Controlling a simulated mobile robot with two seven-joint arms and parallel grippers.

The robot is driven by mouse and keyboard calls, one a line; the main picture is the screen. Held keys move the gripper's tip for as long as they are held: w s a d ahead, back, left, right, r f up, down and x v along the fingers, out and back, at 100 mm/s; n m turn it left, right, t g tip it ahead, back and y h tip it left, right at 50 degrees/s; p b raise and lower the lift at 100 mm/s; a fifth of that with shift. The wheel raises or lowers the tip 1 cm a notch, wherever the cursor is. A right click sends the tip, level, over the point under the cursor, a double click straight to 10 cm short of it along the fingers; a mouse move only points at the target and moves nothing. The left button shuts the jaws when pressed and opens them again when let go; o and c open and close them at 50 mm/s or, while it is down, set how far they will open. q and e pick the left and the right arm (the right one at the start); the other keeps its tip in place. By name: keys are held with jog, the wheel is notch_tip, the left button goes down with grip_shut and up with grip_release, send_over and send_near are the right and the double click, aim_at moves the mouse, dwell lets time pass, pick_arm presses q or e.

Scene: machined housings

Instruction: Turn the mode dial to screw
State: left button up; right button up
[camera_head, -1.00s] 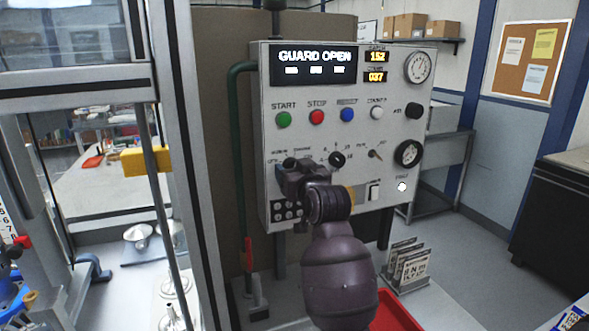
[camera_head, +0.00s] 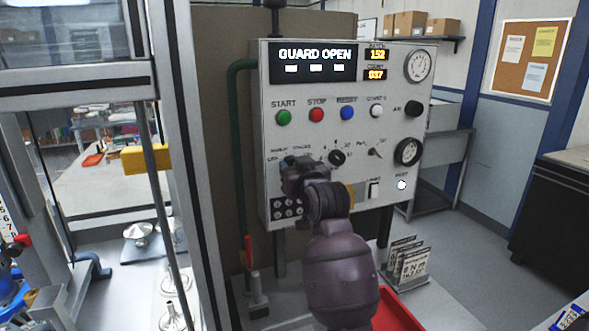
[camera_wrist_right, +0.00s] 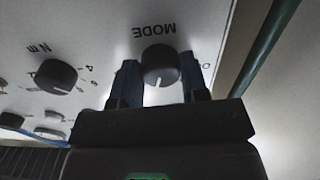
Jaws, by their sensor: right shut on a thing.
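The mode dial (camera_wrist_right: 160,62) is a dark round knob with a white pointer line, below the upside-down word MODE in the right wrist view. Its pointer faces down in that picture, away from the word. My right gripper (camera_wrist_right: 160,78) has one blue finger on each side of the dial and is shut on it. In the head view my right gripper (camera_head: 293,168) is at the lower left of the control panel (camera_head: 390,100) and hides most of the dial. The position labels around the dial are small or covered, so I cannot read which one it points to. My left gripper is out of view.
Another dark knob (camera_head: 337,158), marked N m in the wrist view (camera_wrist_right: 56,77), is close beside the dial. Start, stop and reset buttons sit above. A green pipe (camera_head: 236,150) runs along the panel's left side. A red tray (camera_head: 398,312) is below.

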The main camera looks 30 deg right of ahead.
jog(key=n, duration=0.7)
jog(key=shift+n, duration=0.4)
jog(key=shift+d+n, duration=0.1)
jog(key=shift+n, duration=0.2)
jog(key=o, duration=0.9)
pick_arm(q)
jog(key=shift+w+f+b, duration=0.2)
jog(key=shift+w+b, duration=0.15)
jog(key=shift+b, duration=0.4)
pick_arm(e)
jog(key=v, duration=1.1)
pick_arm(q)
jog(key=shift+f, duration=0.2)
pick_arm(e)
jog(key=shift+w, duration=0.1)
